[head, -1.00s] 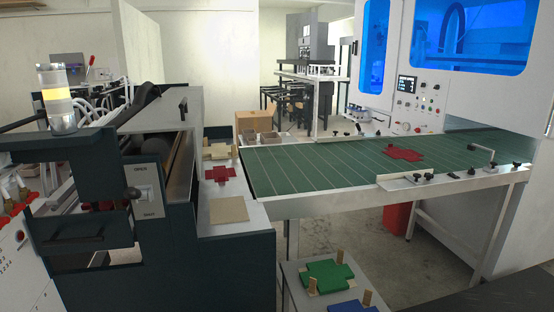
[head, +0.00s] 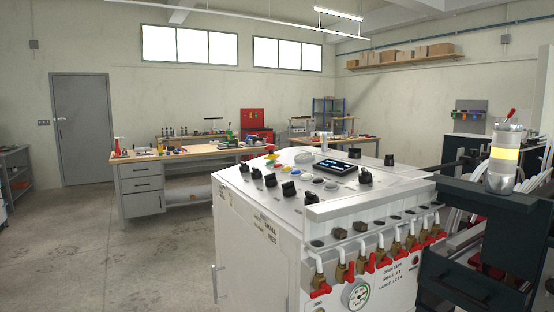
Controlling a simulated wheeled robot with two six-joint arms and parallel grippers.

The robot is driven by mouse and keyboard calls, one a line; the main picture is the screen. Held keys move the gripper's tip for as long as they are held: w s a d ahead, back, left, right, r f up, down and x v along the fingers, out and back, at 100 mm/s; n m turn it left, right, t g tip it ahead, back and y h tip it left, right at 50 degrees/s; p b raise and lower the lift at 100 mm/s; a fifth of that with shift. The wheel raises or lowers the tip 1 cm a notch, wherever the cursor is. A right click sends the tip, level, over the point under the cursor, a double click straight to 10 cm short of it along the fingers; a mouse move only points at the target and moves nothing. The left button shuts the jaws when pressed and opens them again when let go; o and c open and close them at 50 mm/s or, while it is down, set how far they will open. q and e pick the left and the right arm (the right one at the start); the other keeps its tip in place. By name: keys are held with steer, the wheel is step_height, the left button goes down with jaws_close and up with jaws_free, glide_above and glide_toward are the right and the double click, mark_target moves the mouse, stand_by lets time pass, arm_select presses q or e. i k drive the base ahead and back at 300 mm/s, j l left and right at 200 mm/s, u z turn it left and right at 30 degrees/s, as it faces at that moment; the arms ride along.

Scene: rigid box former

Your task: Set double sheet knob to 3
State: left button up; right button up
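A white control cabinet (head: 255,235) stands right of centre in the head view. Its sloped top panel carries several black knobs, among them one at the front (head: 288,190), one at the left (head: 270,180) and one near the screen (head: 365,176). Coloured buttons and a dark screen (head: 335,167) sit among them. The labels are too small to read, so I cannot tell which is the double sheet knob or where it points. Neither of my grippers is in view.
Red-handled valves (head: 383,265) and a pressure gauge (head: 356,295) are on the cabinet's near side. A workbench (head: 185,165) is behind. The floor (head: 110,245) at the left is clear.

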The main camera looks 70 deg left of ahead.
mark_target(389, 160)
steer(key=u, duration=1.45)
